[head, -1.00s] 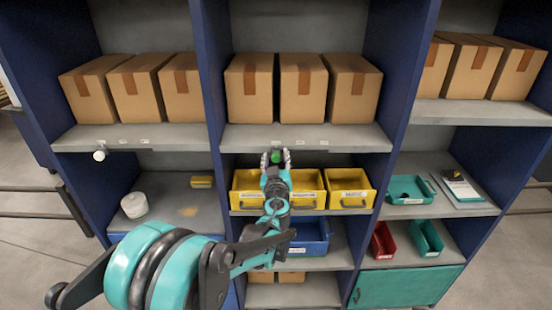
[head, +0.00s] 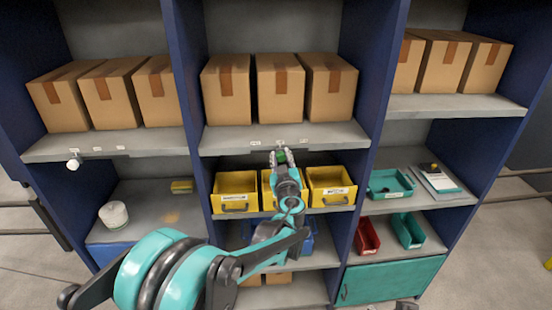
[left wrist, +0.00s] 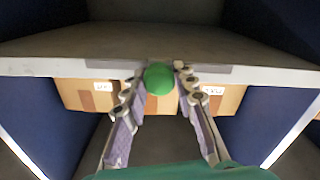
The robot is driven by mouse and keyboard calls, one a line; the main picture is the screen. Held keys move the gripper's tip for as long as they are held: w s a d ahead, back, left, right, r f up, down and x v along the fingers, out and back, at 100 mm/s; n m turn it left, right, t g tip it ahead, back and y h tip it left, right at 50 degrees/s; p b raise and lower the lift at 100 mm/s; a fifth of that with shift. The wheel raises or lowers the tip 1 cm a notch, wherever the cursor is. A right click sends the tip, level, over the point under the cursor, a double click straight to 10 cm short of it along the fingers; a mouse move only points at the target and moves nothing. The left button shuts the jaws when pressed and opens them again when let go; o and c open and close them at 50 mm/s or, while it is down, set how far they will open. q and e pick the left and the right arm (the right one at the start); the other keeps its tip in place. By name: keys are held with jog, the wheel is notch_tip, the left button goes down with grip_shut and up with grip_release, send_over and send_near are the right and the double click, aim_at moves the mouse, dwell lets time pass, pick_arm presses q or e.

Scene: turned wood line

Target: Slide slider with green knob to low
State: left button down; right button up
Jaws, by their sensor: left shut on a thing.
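The green knob (head: 281,156) is at the front edge of the middle shelf, near the middle label below the centre cardboard box. In the left wrist view the round green knob (left wrist: 158,79) sits between my fingertips, in front of a dark slot in the pale shelf edge. My left gripper (head: 282,160) is shut on the knob, with a finger on each side of it. The gripper partly hides the knob in the head view.
Cardboard boxes (head: 225,90) stand on the shelf above. Yellow bins (head: 236,190) sit below, close behind my left arm. A white knob (head: 73,163) is on the left shelf edge. Blue uprights (head: 368,110) flank the middle bay.

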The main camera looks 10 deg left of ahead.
pick_arm(q)
jog(key=c, duration=1.2)
grip_release()
jog(key=shift+s, duration=0.1)
jog(key=v, duration=1.2)
jog(key=shift+r, duration=0.1)
